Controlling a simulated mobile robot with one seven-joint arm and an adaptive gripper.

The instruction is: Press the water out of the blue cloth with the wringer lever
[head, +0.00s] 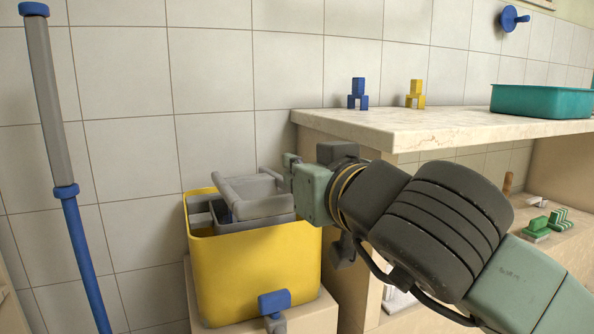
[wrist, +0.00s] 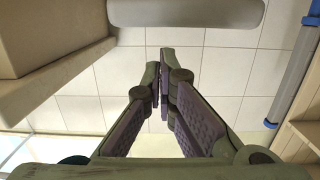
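A yellow bucket (head: 255,270) stands on a low ledge against the tiled wall. A grey wringer (head: 265,222) sits in its top, with a grey lever frame (head: 262,206) over it. A small dark blue patch (head: 224,212) shows inside the wringer; it may be the blue cloth, mostly hidden. My gripper (head: 288,168) is at the upper right side of the lever frame; I cannot tell if it touches. In the wrist view my fingertips (wrist: 160,62) are almost together with nothing between them. A grey rounded bar (wrist: 185,12), apparently the lever's, lies beyond the tips.
A blue and grey pole (head: 68,200) stands at the left. A stone counter (head: 400,125) at the right bears a blue piece (head: 358,95), a yellow piece (head: 415,95) and a teal tray (head: 540,102). Green objects (head: 545,225) lie on the shelf below.

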